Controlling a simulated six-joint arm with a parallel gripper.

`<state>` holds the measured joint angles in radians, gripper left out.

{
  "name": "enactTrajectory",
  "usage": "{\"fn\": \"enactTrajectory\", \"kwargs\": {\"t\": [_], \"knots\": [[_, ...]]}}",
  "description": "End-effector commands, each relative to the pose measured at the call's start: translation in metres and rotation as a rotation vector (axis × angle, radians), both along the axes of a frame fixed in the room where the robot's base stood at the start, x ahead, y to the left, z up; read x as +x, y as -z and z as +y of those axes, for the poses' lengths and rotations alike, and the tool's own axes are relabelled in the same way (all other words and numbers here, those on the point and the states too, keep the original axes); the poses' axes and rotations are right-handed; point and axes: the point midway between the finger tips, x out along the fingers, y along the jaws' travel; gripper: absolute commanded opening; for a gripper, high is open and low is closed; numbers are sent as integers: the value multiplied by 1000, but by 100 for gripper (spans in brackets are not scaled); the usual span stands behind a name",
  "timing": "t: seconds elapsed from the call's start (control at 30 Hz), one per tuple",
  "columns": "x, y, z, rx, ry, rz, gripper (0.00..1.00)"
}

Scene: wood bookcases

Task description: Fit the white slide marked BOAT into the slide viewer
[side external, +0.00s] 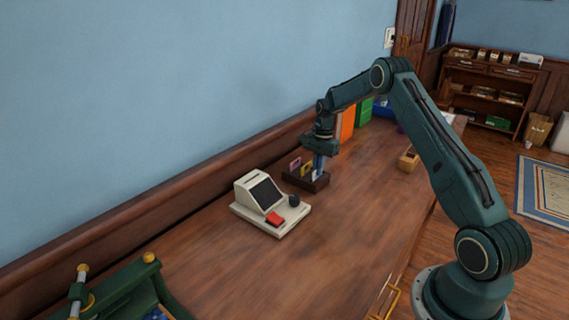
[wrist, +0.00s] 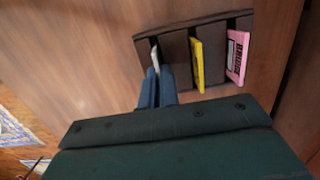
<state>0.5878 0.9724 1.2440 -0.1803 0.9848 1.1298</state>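The white slide (wrist: 155,57) stands in the left slot of a dark rack (wrist: 176,45) in the wrist view; its marking cannot be read. My gripper (wrist: 158,75) reaches down over that slot, its blue fingers close together with the white slide's edge between their tips. It looks shut on the slide, which is still in the rack. In the side view my gripper (side external: 318,167) is at the rack (side external: 309,182). The cream slide viewer (side external: 252,190), with a dark screen, red part and dark knob, stands left of the rack.
A yellow slide (wrist: 197,63) and a pink slide (wrist: 237,57) stand in the rack's other slots. Orange and green upright items (side external: 356,115) stand behind my gripper, and a small wooden block (side external: 408,160) lies right. A green object (side external: 125,292) is at front left. The table between is clear.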

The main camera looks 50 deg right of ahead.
Motion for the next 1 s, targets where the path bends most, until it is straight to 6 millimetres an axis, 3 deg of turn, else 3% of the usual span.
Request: {"fn": "enactTrajectory", "kwargs": {"t": [0.27, 0.8, 1.0], "knots": [[1, -12, 0, -1, 0, -3, 0], [0, -86, 0, 0, 1, -3, 0], [0, -99, 0, 0, 1, -2, 0]]}}
